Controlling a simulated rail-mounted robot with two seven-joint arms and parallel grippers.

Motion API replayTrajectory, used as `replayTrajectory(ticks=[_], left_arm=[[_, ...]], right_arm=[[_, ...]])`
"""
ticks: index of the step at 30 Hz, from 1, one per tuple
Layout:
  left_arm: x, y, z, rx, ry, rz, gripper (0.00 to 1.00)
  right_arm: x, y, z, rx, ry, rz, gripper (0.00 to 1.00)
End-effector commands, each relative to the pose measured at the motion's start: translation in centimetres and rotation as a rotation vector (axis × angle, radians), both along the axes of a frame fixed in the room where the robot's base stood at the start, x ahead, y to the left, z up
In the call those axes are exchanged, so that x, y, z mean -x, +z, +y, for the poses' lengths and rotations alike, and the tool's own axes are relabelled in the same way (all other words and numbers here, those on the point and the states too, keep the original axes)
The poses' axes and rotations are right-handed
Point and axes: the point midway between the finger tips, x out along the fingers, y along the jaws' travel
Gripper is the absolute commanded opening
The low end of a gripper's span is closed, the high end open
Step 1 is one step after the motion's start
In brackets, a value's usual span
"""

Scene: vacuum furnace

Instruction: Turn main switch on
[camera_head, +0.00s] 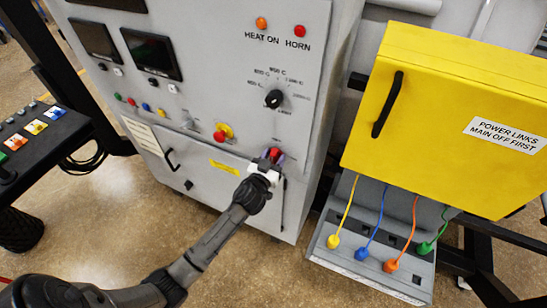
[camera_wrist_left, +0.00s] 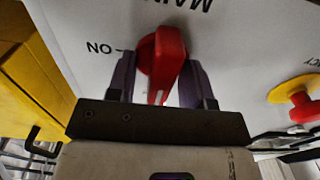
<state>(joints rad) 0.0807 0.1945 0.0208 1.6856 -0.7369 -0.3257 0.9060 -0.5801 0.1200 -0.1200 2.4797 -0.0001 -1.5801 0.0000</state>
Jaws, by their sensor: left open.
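The main switch is a red rotary handle (camera_head: 272,154) low on the right side of the grey cabinet front. In the left wrist view the handle (camera_wrist_left: 168,55) stands roughly upright in the picture, with a white mark at its lower end. An upside-down "ON" label (camera_wrist_left: 100,48) with a short line is to its left, and the handle does not point along that line. My left gripper (camera_head: 274,160) is open at the switch, its two purple fingers on either side of the handle. Whether they touch it is unclear. My right gripper is not in view.
A red emergency knob (camera_head: 220,134) on a yellow base is left of the switch, with a selector dial (camera_head: 273,98) above. A yellow box (camera_head: 440,110) and a panel with coloured cables (camera_head: 370,250) stand right. A button console (camera_head: 35,135) is left.

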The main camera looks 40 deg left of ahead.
Motion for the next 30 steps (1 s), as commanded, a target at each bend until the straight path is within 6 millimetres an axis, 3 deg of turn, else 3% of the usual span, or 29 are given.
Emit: replayTrajectory(ticks=[3,18,30], left_arm=[[0.01,0.01,0.0,0.0,0.0,0.0,0.46],[0.03,0.01,-0.02,0.0,0.0,0.0,0.0],[0.0,0.04,-0.05,-0.098,0.001,0.025,0.0]], right_arm=[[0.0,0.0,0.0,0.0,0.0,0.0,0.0],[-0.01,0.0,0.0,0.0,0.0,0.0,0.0],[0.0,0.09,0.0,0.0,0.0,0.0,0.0]])
